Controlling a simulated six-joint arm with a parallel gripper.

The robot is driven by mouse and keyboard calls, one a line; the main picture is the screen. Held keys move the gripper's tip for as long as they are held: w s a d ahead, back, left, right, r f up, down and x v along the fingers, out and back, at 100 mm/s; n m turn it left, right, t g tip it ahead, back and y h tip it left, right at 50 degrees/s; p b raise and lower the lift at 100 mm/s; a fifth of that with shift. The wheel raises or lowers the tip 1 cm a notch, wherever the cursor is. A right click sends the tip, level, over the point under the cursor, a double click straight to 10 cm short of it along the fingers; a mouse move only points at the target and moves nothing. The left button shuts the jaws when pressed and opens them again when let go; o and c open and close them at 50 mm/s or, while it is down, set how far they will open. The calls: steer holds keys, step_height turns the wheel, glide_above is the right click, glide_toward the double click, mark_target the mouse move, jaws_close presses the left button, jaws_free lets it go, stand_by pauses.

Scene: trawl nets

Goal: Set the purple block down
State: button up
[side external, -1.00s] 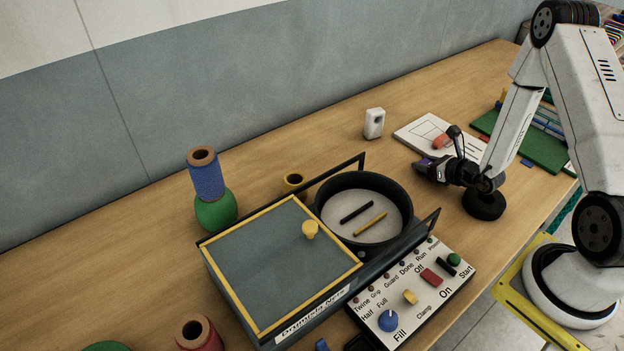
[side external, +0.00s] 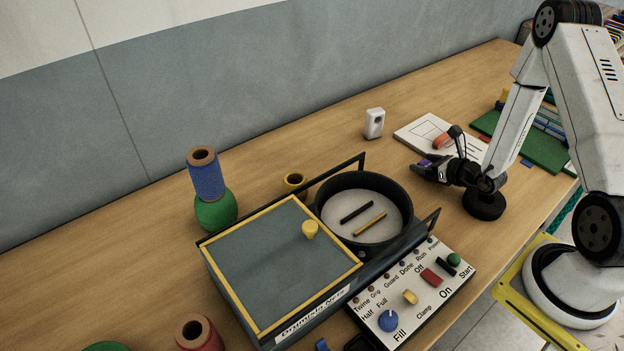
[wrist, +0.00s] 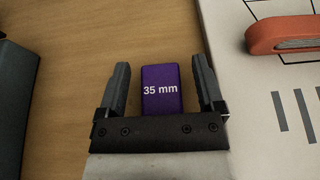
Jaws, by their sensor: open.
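The purple block (wrist: 162,84), marked "35 mm", lies between the two fingers of my gripper (wrist: 161,82) in the wrist view. A gap shows on each side of it, so the fingers are open and not touching it. Wooden table top shows around the block. In the side external view my gripper (side external: 424,170) is low over the table, left of the white sheet. There the purple block (side external: 424,162) shows only as a small patch at the fingers, mostly hidden.
A white sheet (side external: 412,130) with an orange-red handled tool (side external: 441,141) lies just beside the gripper. A round black pan (side external: 318,205) and a control panel (side external: 380,318) stand to the left. A small white device (side external: 374,123) stands behind. Bare table lies between.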

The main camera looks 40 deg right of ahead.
steer(key=v, duration=1.1)
steer(key=shift+s+r, duration=0.2)
steer(key=shift+s, duration=0.1)
steer(key=shift+o, duration=1)
